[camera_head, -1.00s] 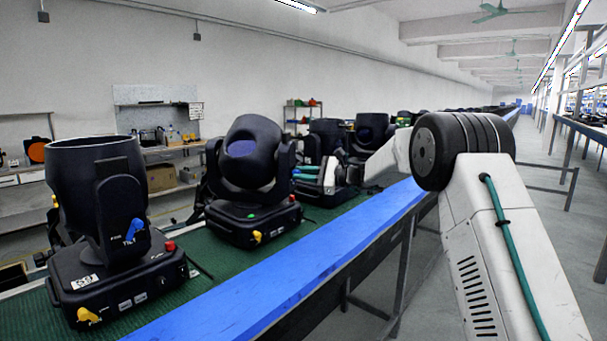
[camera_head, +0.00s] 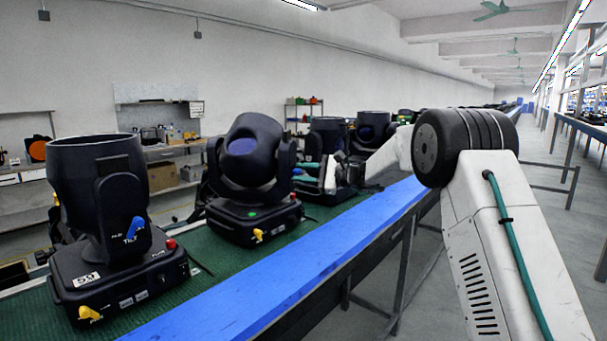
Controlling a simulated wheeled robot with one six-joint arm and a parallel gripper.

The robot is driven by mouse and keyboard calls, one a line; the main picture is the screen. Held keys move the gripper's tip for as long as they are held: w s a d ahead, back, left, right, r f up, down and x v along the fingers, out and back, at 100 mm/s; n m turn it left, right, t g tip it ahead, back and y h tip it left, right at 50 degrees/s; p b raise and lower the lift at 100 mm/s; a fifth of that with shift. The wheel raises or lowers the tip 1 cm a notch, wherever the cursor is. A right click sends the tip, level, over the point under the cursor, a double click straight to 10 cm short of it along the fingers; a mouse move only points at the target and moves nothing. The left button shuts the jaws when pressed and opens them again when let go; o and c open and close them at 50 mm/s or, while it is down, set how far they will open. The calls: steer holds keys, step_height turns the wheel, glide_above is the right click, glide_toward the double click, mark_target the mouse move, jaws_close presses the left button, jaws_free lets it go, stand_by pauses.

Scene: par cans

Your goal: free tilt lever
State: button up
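A large black par can (camera_head: 100,220) stands at the left front, its open barrel facing up. A blue tilt lever (camera_head: 134,229) sits on its yoke arm above the word TILT. A yellow lever (camera_head: 89,313) and a red knob (camera_head: 171,244) are on its base. My arm reaches from the right, past its black elbow, to farther cans along the row. My gripper (camera_head: 308,173) is small there, among teal and white parts right of the second can (camera_head: 250,170). It is well away from the blue lever. I cannot make out its fingers or whether it holds anything.
The cans stand on a green belt (camera_head: 205,273) with a blue rail (camera_head: 260,295) along its near side. The second can has a yellow lever (camera_head: 258,235). More cans (camera_head: 373,130) stand close together behind. Open floor lies right of the rail.

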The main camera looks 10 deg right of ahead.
steer(key=shift+d, duration=0.1)
steer(key=v, duration=0.7)
steer(key=shift+s+d, duration=0.2)
steer(key=shift+d, duration=0.05)
stand_by(0.4)
steer(key=s+a+f+n+g+h, duration=0.2)
steer(key=s+f+g, duration=0.15)
steer(key=s, duration=0.35)
steer(key=s+a+f+n+g+h, duration=0.25)
steer(key=s+f, duration=0.25)
steer(key=s, duration=0.3)
steer(key=s+n+h, duration=0.3)
steer(key=s, duration=1)
steer(key=s+d+n+g+h, duration=0.1)
steer(key=s+n+h, duration=0.2)
steer(key=s, duration=1.1)
steer(key=s+d+r+n+h, duration=0.1)
steer(key=s+n+h, duration=0.2)
steer(key=s, duration=1.1)
steer(key=shift+s+r+n+h, duration=0.1)
steer(key=shift+n+h, duration=0.15)
steer(key=shift+h, duration=0.9)
